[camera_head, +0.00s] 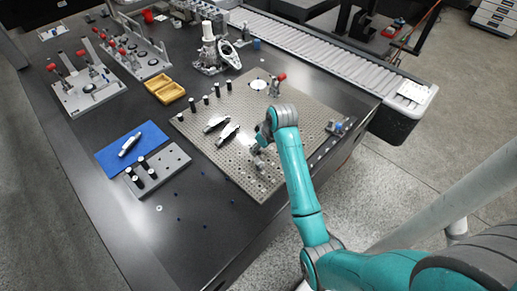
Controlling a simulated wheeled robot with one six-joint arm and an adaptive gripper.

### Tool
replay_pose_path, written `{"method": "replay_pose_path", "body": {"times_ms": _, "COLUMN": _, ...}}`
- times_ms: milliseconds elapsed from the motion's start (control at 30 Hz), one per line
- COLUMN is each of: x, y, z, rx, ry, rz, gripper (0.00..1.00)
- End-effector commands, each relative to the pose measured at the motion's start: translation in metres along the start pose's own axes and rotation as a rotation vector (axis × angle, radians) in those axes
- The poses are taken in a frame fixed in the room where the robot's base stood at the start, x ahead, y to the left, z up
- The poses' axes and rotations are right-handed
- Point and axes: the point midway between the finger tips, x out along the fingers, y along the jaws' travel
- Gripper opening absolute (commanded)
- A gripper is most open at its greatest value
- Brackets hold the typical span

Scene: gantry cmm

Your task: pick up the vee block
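My gripper (257,148) is over the near part of the perforated fixture plate (215,165), pointing down. It is small and partly hidden by my wrist, so its opening is unclear. A small grey block (260,163) on the plate just below the fingers may be the vee block, but its notch is too small to make out. I cannot tell whether the fingers touch it. Two light elongated parts, one here (214,124) and one here (228,134), lie on the plate to the left of my gripper.
Black posts (205,99) line the plate's far left edge. A clamp with a red tip (275,85) stands behind my wrist. Yellow bins (165,91), a blue mat (132,145) and a grey post block (158,172) sit leftward. The dark front tabletop (190,235) is mostly clear.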

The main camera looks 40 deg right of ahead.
Motion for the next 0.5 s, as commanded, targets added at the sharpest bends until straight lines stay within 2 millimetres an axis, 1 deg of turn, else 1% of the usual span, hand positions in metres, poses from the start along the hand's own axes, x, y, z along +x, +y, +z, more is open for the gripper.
{"method": "replay_pose_path", "body": {"times_ms": 33, "x": 0.0057, "y": -0.0005, "z": 0.0006, "rx": 0.000, "ry": -0.002, "rz": -0.001, "gripper": 0.52}}
{"method": "replay_pose_path", "body": {"times_ms": 133, "x": 0.0122, "y": -0.0003, "z": 0.0003, "rx": 0.000, "ry": -0.001, "rz": 0.000, "gripper": 0.52}}
{"method": "replay_pose_path", "body": {"times_ms": 367, "x": 0.0136, "y": -0.0002, "z": 0.0003, "rx": 0.000, "ry": 0.000, "rz": 0.000, "gripper": 0.52}}
{"method": "replay_pose_path", "body": {"times_ms": 400, "x": 0.0136, "y": -0.0003, "z": 0.0003, "rx": 0.000, "ry": 0.000, "rz": 0.000, "gripper": 0.47}}
{"method": "replay_pose_path", "body": {"times_ms": 433, "x": 0.0135, "y": -0.0003, "z": 0.0003, "rx": 0.000, "ry": 0.000, "rz": 0.000, "gripper": 0.40}}
{"method": "replay_pose_path", "body": {"times_ms": 467, "x": 0.0135, "y": -0.0003, "z": 0.0003, "rx": 0.000, "ry": 0.000, "rz": 0.000, "gripper": 0.32}}
{"method": "replay_pose_path", "body": {"times_ms": 500, "x": 0.0135, "y": -0.0002, "z": 0.0003, "rx": 0.000, "ry": 0.000, "rz": 0.000, "gripper": 0.22}}
